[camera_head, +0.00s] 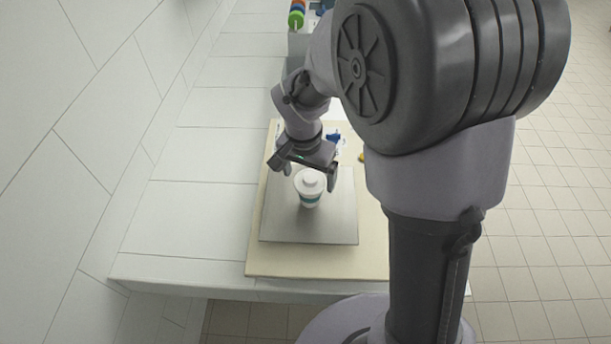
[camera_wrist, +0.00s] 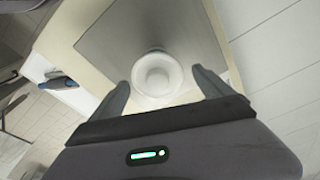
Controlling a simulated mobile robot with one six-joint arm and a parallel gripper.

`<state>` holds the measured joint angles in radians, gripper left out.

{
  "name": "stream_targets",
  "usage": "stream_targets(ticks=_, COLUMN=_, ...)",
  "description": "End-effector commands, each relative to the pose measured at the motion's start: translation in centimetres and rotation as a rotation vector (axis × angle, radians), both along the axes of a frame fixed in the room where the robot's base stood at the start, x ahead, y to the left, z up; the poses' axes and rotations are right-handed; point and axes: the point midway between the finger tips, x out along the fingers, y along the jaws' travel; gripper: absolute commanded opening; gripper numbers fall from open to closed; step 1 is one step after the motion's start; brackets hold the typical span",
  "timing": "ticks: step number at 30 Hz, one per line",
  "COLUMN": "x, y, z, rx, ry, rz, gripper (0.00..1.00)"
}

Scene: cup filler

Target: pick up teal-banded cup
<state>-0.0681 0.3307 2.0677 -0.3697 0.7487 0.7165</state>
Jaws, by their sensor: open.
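The teal-banded cup (camera_head: 310,188) is white with a white lid and a teal band. It stands upright on a grey metal plate (camera_head: 290,228). In the wrist view the cup (camera_wrist: 157,75) is seen from above, ahead of and between the fingers; its band is hidden there. My gripper (camera_head: 306,182) is open and empty, with its two fingers apart. In the wrist view the gripper (camera_wrist: 160,88) has one finger on each side of the cup, with gaps showing. I cannot tell whether the fingertips are down at the cup's height.
The plate lies on a cream board (camera_head: 300,262) near the counter's front edge. Behind my gripper is a small blue item (camera_head: 333,137); it also shows in the wrist view (camera_wrist: 58,82). Stacked coloured rings (camera_head: 296,14) stand at the far end. The white counter (camera_head: 190,220) to the left is clear.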

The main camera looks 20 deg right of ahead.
Motion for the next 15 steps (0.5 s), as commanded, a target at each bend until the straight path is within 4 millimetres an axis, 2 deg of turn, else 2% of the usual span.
stream_targets(ticks=1, x=0.1, y=-0.1, z=-0.9, rx=0.000, ry=0.001, rz=-0.001, gripper=0.90)
stream_targets(ticks=5, x=0.1, y=-0.2, z=-2.3, rx=0.001, ry=0.001, rz=-0.002, gripper=0.90)
stream_targets(ticks=10, x=0.1, y=-0.5, z=-5.9, rx=0.001, ry=0.002, rz=-0.001, gripper=0.90)
stream_targets(ticks=15, x=0.3, y=-0.6, z=-6.7, rx=0.002, ry=-0.001, rz=0.000, gripper=0.90)
